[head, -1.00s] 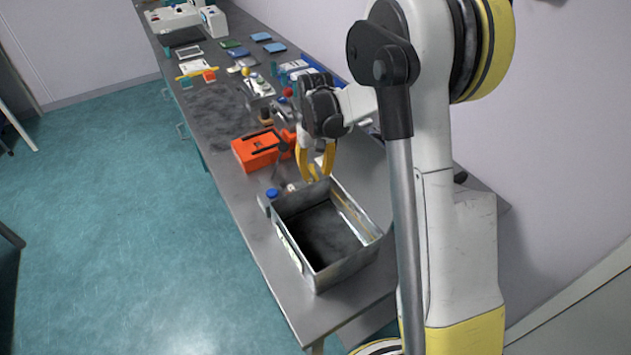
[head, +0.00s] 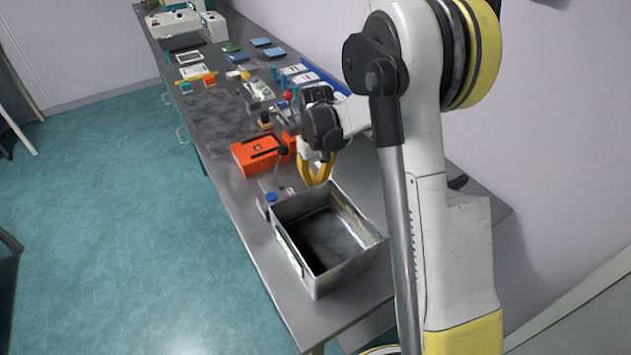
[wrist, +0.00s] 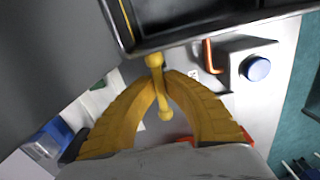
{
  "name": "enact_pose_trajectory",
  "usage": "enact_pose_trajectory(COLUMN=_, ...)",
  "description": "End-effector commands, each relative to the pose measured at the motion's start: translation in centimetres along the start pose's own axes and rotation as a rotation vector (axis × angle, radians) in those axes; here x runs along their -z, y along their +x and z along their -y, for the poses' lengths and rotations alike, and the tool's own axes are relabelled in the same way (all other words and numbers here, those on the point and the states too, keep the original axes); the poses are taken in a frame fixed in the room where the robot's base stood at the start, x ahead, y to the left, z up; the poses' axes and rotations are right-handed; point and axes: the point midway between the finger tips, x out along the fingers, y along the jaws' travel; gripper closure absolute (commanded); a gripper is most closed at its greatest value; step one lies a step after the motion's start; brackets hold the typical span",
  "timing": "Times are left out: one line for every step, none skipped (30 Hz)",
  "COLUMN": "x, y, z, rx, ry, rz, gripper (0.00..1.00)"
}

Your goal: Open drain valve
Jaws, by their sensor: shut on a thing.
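A small yellow brass-like valve handle (wrist: 155,61) sticks out from the wall of the open metal tank (wrist: 181,39), in the wrist view. My gripper (wrist: 160,84) has its yellow curved fingers on either side of this handle and is shut on it, with the round lower end of the handle showing between the fingers. In the head view my gripper (head: 317,180) is at the far end of the tank (head: 293,254). There the handle is hidden by the fingers and the tank. The inside of the tank is dark.
A block with a blue cap (wrist: 257,68) and a bent copper pipe (wrist: 208,56) sit close beside the handle. An orange box (head: 257,154) stands beyond the tank. Several small items lie farther along the bench (head: 212,113).

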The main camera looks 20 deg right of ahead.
Motion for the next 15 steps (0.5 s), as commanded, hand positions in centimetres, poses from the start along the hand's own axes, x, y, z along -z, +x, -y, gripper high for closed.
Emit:
enact_pose_trajectory(x=-0.02, y=0.05, z=-0.02, rx=0.000, ry=-0.038, rz=0.000, gripper=1.00)
enact_pose_trajectory(x=-0.02, y=0.04, z=-0.03, rx=0.000, ry=-0.060, rz=0.000, gripper=1.00)
enact_pose_trajectory(x=-0.02, y=0.04, z=-0.03, rx=0.000, ry=-0.081, rz=0.000, gripper=1.00)
enact_pose_trajectory(x=-0.02, y=0.04, z=-0.04, rx=0.000, ry=-0.091, rz=0.000, gripper=1.00)
enact_pose_trajectory(x=-0.02, y=0.04, z=-0.04, rx=0.000, ry=-0.097, rz=0.000, gripper=1.00)
enact_pose_trajectory(x=-0.02, y=0.03, z=-0.04, rx=0.000, ry=-0.101, rz=0.000, gripper=1.00)
enact_pose_trajectory(x=-0.02, y=0.03, z=-0.04, rx=0.000, ry=-0.101, rz=0.000, gripper=1.00)
enact_pose_trajectory(x=-0.02, y=0.03, z=-0.04, rx=0.000, ry=-0.101, rz=0.000, gripper=1.00)
enact_pose_trajectory(x=-0.02, y=0.03, z=-0.04, rx=0.000, ry=-0.100, rz=0.000, gripper=1.00)
enact_pose_trajectory(x=-0.02, y=0.03, z=-0.04, rx=0.000, ry=-0.100, rz=0.000, gripper=1.00)
enact_pose_trajectory(x=-0.02, y=0.03, z=-0.04, rx=0.000, ry=-0.100, rz=0.000, gripper=1.00)
enact_pose_trajectory(x=-0.02, y=0.03, z=-0.04, rx=0.000, ry=-0.099, rz=0.000, gripper=1.00)
enact_pose_trajectory(x=-0.02, y=0.03, z=-0.04, rx=0.000, ry=-0.099, rz=0.000, gripper=0.81)
enact_pose_trajectory(x=-0.02, y=0.03, z=-0.04, rx=0.000, ry=-0.099, rz=0.000, gripper=0.72)
enact_pose_trajectory(x=-0.02, y=0.03, z=-0.04, rx=0.000, ry=-0.099, rz=0.000, gripper=0.68)
